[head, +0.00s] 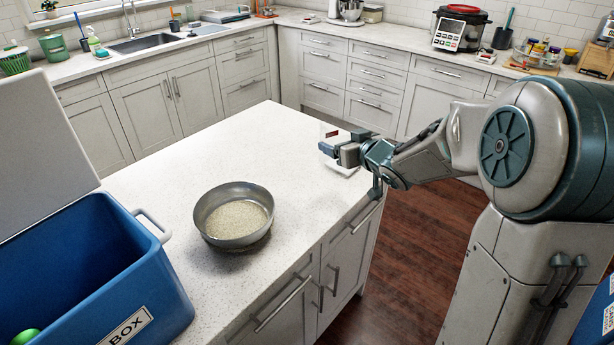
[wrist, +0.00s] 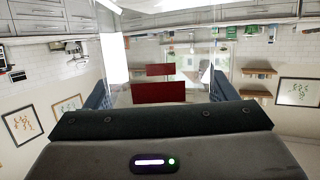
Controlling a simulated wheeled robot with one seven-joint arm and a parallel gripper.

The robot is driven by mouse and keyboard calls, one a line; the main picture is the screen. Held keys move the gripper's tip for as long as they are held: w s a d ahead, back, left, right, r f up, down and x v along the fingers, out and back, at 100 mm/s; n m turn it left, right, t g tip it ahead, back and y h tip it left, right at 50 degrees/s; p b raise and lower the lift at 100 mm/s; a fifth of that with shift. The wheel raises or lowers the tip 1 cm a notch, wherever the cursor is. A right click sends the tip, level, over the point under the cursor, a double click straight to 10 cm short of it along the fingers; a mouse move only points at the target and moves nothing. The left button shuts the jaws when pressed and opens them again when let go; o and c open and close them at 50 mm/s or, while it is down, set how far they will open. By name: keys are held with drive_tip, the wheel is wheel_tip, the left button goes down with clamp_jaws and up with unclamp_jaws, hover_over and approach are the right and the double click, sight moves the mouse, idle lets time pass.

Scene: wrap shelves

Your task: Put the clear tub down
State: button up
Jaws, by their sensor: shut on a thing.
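My gripper (head: 338,152) is at the far right edge of the pale speckled island top (head: 300,135). It is shut on the clear tub (head: 345,169), a see-through thing with a small red patch. The gripper's fingers hide part of the tub. In the wrist view the clear tub (wrist: 158,93) sits between the two dark blue fingers, with red patches showing on it. I cannot tell whether its base touches the island top.
A grey pan (head: 207,222) of pale grains stands mid-island. A blue box (head: 160,290) with its lid open is at the left. The island top between pan and gripper is clear. Counters with a sink (head: 145,43) and appliances line the walls.

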drive_tip(key=shift+w+a+f+b, duration=0.2)
drive_tip(key=shift+a+f+b, duration=0.05)
drive_tip(key=shift+a+f, duration=2)
drive_tip(key=shift+w+a+f+b, duration=0.2)
drive_tip(key=shift+a+f+b, duration=0.05)
drive_tip(key=shift+a+f, duration=1.95)
drive_tip(key=shift+d+f, duration=0.1)
drive_tip(key=shift+f, duration=0.1)
drive_tip(key=shift+f, duration=0.15)
drive_tip(key=o, duration=1.4)
drive_tip(key=shift+o, duration=0.2)
